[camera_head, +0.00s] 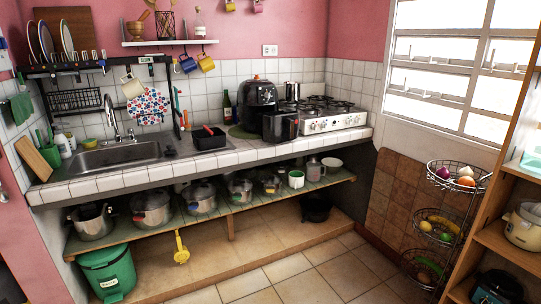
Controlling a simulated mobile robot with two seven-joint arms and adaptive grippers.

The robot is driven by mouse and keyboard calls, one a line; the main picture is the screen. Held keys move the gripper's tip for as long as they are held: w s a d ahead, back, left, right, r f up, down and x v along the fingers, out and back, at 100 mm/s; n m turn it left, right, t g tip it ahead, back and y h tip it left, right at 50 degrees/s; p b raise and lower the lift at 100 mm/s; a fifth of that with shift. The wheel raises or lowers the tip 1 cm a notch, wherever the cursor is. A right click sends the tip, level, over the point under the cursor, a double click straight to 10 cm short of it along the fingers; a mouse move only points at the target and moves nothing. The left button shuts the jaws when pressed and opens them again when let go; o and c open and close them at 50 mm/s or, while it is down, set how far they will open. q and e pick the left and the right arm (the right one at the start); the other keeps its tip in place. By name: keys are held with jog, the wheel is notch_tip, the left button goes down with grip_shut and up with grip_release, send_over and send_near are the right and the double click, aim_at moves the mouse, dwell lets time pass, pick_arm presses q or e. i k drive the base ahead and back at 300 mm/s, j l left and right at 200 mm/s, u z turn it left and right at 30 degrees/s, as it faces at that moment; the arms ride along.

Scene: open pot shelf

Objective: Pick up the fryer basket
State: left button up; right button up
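A black air fryer (258,97) stands on the tiled counter, left of the stove. A dark, box-shaped fryer basket (279,128) is at its front right, close to the counter's front edge. I cannot tell whether the basket is partly inside the fryer or stands apart in front of it. Its inside is not visible. Neither of my grippers shows in the head view.
A black tray (209,142) sits to the left, near the sink (120,155). Several pots line the open shelf (226,208) below. The tiled floor (300,270) in front is clear.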

aim_at(213, 138)
jog(key=i+l, duration=0.1)
jog(key=i, duration=1.4)
jog(key=j+u, duration=0.05)
jog(key=j, duration=0.05)
